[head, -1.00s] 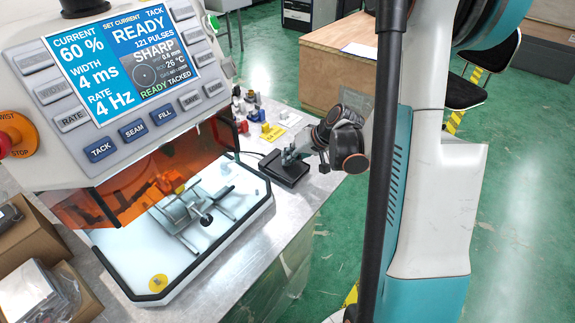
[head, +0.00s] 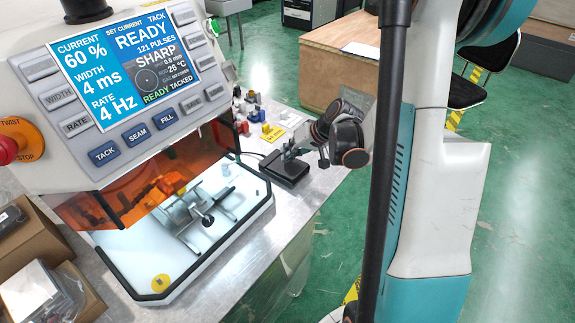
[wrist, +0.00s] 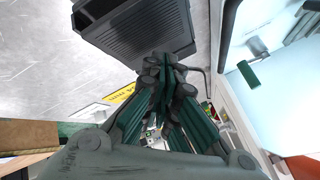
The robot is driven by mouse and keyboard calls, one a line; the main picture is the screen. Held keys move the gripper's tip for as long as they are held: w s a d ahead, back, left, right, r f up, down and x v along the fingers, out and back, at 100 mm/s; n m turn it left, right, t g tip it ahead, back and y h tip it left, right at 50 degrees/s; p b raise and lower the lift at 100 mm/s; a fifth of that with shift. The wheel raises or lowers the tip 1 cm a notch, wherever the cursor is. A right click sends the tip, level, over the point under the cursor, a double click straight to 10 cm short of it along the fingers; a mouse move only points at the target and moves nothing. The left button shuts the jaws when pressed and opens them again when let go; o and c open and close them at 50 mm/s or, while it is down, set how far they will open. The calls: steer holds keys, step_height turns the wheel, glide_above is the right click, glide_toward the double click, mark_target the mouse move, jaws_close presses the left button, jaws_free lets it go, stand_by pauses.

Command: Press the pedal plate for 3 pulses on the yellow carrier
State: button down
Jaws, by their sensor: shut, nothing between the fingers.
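The black ribbed pedal plate (head: 284,170) lies on the metal bench to the right of the machine. In the wrist view the pedal plate (wrist: 135,30) fills the top middle. My gripper (wrist: 166,62) is shut and empty, its tips overlapping the plate's near edge; I cannot tell whether they touch it. In the head view my gripper (head: 292,152) is small, just over the plate. The machine's screen (head: 128,68) reads READY, 121 PULSES, 60 %, 4 ms, 4 Hz. A silver fixture (head: 185,218) sits in the lit chamber. I cannot make out which part is the yellow carrier.
A yellow disc (head: 160,283) lies at the chamber's front. Small coloured parts and a yellow label (head: 272,133) lie on the bench behind the plate. A red stop knob (head: 8,150) and cardboard boxes (head: 35,240) are at left.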

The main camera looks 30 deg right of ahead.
steer(key=shift+w+a+r+p, duration=0.1)
steer(key=shift+w+r+p, duration=0.05)
steer(key=shift+r+p, duration=0.9)
steer(key=shift+w+r+p, duration=0.1)
steer(key=shift+r+p, duration=0.55)
steer(key=shift+r, duration=0.8)
